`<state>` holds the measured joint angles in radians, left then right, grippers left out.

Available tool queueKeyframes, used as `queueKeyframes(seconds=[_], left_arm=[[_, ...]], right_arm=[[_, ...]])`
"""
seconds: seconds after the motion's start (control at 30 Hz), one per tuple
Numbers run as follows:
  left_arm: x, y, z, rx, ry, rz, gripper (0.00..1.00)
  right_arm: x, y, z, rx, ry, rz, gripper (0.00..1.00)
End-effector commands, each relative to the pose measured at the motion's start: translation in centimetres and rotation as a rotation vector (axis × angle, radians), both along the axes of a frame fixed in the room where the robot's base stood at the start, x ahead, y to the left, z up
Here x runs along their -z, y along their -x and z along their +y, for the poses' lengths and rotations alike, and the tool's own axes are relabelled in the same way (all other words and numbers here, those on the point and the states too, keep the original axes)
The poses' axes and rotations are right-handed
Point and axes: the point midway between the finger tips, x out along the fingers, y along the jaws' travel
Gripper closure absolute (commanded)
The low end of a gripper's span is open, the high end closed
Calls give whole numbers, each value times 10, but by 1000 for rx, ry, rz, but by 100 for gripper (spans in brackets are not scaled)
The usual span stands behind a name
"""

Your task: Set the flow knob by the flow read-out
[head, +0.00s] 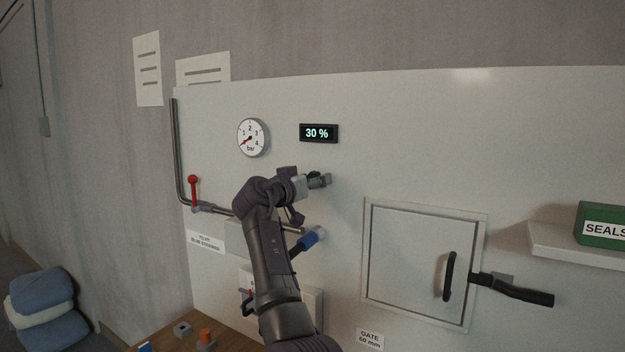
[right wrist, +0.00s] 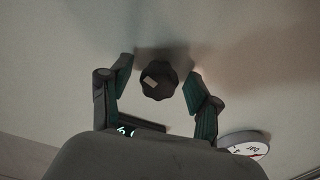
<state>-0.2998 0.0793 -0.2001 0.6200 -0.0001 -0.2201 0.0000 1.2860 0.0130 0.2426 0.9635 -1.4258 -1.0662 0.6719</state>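The flow read-out (head: 319,133) on the white panel shows 30 % in the head view. Its lit edge also shows in the right wrist view (right wrist: 125,131). The flow knob (right wrist: 158,80) is dark and lobed, with a pale mark left of its middle in that view. My right gripper (right wrist: 158,85) is open, with one finger on each side of the knob and visible gaps to both. In the head view my right gripper (head: 322,181) is at the panel below the read-out, and the knob cannot be made out there. My left gripper is not in view.
A round bar gauge (head: 253,138) is left of the read-out. A red-handled valve (head: 194,192) and pipe are further left. A blue handle (head: 308,240) is below my gripper. A hatch (head: 415,265) and a shelf with a green SEALS box (head: 603,224) are right.

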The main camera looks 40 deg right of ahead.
Motion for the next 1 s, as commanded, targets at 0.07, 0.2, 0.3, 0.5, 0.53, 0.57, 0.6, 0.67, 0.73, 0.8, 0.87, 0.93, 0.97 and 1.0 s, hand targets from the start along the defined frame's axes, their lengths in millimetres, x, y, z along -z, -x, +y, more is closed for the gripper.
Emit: queueKeyframes(seconds=[0.07, 0.2, 0.3, 0.5, 0.53, 0.57, 0.6, 0.67, 0.73, 0.8, 0.87, 0.93, 0.97, 1.0], left_arm=[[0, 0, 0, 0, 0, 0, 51], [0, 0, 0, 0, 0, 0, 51], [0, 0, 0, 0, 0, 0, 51], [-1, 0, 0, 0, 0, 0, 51], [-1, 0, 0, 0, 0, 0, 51], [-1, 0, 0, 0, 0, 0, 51], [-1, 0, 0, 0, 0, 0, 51], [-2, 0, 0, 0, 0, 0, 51], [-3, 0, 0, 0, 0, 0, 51], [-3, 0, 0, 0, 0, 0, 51], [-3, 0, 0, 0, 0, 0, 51], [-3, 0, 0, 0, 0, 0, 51], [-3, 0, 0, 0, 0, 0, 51], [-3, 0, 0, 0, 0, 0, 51]], right_arm=[[0, 0, 0, 0, 0, 0, 51], [0, 0, 0, 0, 0, 0, 75], [0, 0, 0, 0, 0, 0, 91], [-1, 0, 0, 2, 24, 51, 98], [-1, 1, -1, 2, 35, 79, 98], [-1, 1, -1, 2, 49, 109, 98], [-1, 1, -1, 3, 66, 150, 98], [-1, 1, 0, 2, 88, 207, 98], [-1, 1, -1, 2, 109, 257, 98], [-1, 1, 0, 1, 120, 285, 98], [-1, 1, 0, 1, 124, 293, 98], [-1, 1, 0, 1, 124, 293, 98], [-1, 1, 0, 1, 123, 292, 98], [-1, 1, 0, 1, 123, 292, 98]])
